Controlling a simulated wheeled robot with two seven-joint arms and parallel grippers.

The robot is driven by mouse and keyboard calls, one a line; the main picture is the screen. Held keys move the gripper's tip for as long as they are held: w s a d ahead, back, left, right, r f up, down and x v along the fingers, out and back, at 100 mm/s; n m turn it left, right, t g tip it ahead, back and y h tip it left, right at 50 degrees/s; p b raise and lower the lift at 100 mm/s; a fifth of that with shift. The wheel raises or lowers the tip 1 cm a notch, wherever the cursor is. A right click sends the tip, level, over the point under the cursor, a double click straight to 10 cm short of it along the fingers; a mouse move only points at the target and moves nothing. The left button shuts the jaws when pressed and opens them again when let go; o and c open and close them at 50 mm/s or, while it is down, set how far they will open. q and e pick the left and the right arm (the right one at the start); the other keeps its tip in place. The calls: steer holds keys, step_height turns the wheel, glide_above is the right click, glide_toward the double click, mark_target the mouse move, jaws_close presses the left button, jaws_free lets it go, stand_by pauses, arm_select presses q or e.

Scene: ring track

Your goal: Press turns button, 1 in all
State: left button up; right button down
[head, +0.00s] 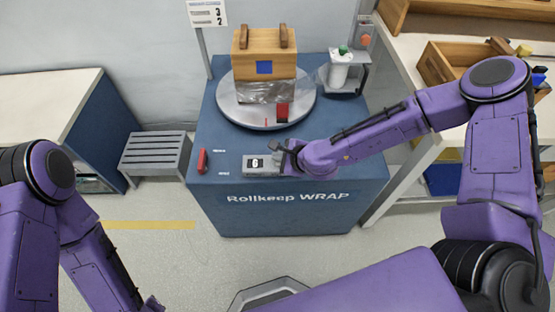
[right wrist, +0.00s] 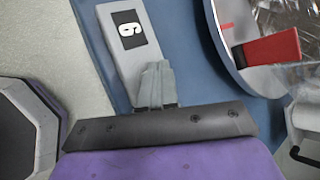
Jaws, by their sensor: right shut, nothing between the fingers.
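The grey turns panel (head: 254,170) sits on the front of the blue wrapping machine, and its black display reads 6 in the head view. It also shows in the right wrist view (right wrist: 118,62). My right gripper (head: 286,158) is shut and empty, with its tips at the right end of the panel. In the right wrist view the fingertips (right wrist: 156,84) lie over the panel's near end, below the display. The turns button itself is hidden, and I cannot tell whether the tips touch it. My left gripper (head: 152,304) is only partly visible at the bottom edge.
A round turntable (head: 236,110) carries a wooden box (head: 262,66), with clear film around its lower part and a red block (head: 282,112) beside it. A red lever (head: 202,160) stands left of the panel. A film roll (head: 340,70) is behind right.

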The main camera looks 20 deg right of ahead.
steer(key=shift+f, duration=0.3)
steer(key=shift+r, duration=0.15)
stand_by(0.3)
steer(key=shift+r+p, duration=0.65)
steer(key=shift+r, duration=0.2)
step_height(320, 180, up, 5)
steer(key=p, duration=0.4)
stand_by(0.5)
